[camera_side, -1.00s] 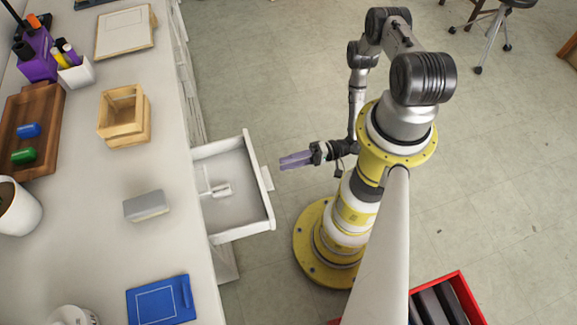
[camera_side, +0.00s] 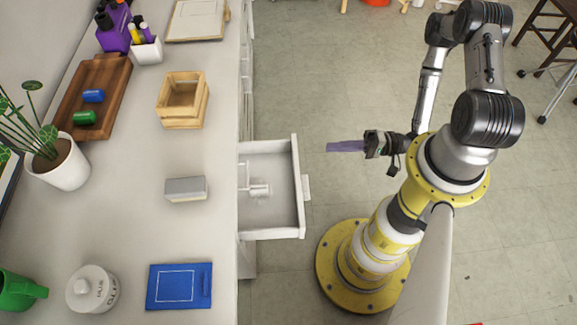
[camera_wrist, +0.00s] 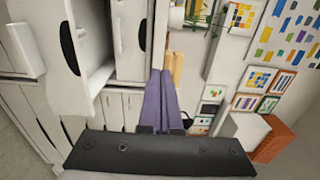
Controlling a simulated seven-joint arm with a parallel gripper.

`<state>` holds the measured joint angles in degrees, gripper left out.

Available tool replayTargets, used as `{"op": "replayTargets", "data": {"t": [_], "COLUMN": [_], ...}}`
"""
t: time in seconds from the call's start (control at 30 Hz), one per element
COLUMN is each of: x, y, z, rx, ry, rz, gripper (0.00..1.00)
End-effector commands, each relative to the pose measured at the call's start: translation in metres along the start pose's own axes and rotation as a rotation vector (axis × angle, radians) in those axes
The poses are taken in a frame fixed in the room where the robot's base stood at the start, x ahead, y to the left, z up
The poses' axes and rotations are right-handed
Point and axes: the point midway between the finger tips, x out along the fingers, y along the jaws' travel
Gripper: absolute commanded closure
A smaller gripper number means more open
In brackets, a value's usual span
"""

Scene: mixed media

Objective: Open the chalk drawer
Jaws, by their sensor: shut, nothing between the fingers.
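The white drawer (camera_side: 301,205) stands pulled out from the counter's right side in the side view, with a small handle (camera_side: 307,187) on its front. Inside lie a few white pieces that look like chalk (camera_side: 260,190). My gripper (camera_side: 329,148) has purple fingers and is shut and empty. It is to the right of the drawer front, level with its far part, and apart from it. In the wrist view the shut fingers (camera_wrist: 160,72) point up the picture, with white cabinet fronts to their left. I cannot tell which front there is this drawer's.
The counter (camera_side: 130,220) holds a grey eraser-like block (camera_side: 186,189), a wooden box (camera_side: 182,100), a brown tray (camera_side: 75,118), a potted plant (camera_side: 62,168), a lidded jar (camera_side: 92,289) and a blue board (camera_side: 179,286). The floor (camera_side: 320,85) around my gripper is clear.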

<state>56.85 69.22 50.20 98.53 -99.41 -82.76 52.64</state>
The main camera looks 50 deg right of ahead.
Motion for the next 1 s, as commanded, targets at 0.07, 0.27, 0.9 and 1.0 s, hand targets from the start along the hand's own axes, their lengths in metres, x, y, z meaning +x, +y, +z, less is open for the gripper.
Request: {"op": "replayTargets", "data": {"t": [0.07, 0.27, 0.9, 1.0], "x": [0.000, 0.000, 0.011, 0.022], "y": [-0.021, -0.063, 0.107, 0.106], "z": [-0.001, 0.000, -0.107, -0.137], "rx": [-0.003, -0.003, -0.807, -0.928], "ry": [0.000, 0.000, -0.608, -0.720], "rz": [0.001, 0.001, 0.982, 1.148], "gripper": [1.00, 1.00, 1.00, 1.00]}}
